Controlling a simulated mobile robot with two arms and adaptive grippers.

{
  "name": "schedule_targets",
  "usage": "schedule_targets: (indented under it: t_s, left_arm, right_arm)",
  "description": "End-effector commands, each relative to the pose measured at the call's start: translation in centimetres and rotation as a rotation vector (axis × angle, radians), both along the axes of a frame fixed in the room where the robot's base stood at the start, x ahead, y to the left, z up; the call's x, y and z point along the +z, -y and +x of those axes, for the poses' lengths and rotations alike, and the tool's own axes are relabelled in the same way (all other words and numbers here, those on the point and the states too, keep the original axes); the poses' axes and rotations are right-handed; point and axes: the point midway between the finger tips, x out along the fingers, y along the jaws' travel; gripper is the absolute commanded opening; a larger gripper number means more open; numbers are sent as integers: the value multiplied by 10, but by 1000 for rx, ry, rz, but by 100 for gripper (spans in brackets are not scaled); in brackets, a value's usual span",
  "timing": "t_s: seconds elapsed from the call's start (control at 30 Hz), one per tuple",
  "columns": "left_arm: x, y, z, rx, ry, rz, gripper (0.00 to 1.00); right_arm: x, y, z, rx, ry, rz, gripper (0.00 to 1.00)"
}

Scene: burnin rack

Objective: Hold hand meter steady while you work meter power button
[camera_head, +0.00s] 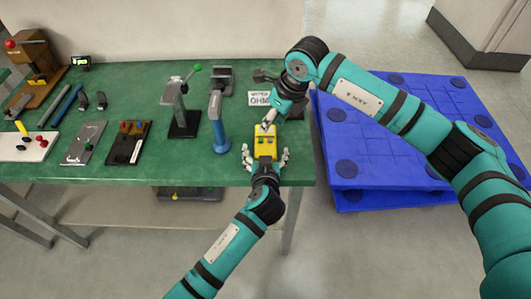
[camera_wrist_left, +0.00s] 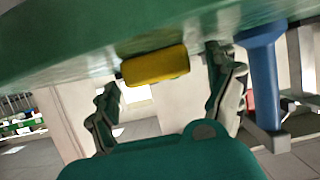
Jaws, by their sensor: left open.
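The yellow hand meter (camera_head: 265,146) is at the green table's front right edge. It also shows in the left wrist view as a yellow block (camera_wrist_left: 155,66) ahead of the fingers. My left gripper (camera_head: 266,157) is open, with one finger on each side of the meter in the head view. In the left wrist view its fingers stand wide apart, with a gap between them and the meter. My right gripper (camera_head: 268,123) reaches down at the meter's far end; its fingertips are too small to tell open from shut. The power button cannot be made out.
A blue-handled tool (camera_head: 218,125) stands just left of the meter, and a clamp on a black base (camera_head: 184,124) is further left. A printed sign (camera_head: 260,98) stands behind. A blue pallet (camera_head: 385,140) is right of the green table (camera_head: 210,172).

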Motion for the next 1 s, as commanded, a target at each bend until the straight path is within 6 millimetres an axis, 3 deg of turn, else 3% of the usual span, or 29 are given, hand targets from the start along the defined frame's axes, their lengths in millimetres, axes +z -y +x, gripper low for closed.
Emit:
schedule_targets:
  t_s: [0.23, 0.73, 1.0]
  left_arm:
    - [0, 0, 0, 0, -1, 0, 86]
    - [-1, 0, 0, 0, -1, 1, 22]
    - [-1, 0, 0, 0, -1, 1, 21]
  right_arm:
    - [0, 0, 0, 0, 0, 0, 38]
    - [0, 0, 0, 0, 0, 0, 38]
    - [0, 0, 0, 0, 0, 0, 38]
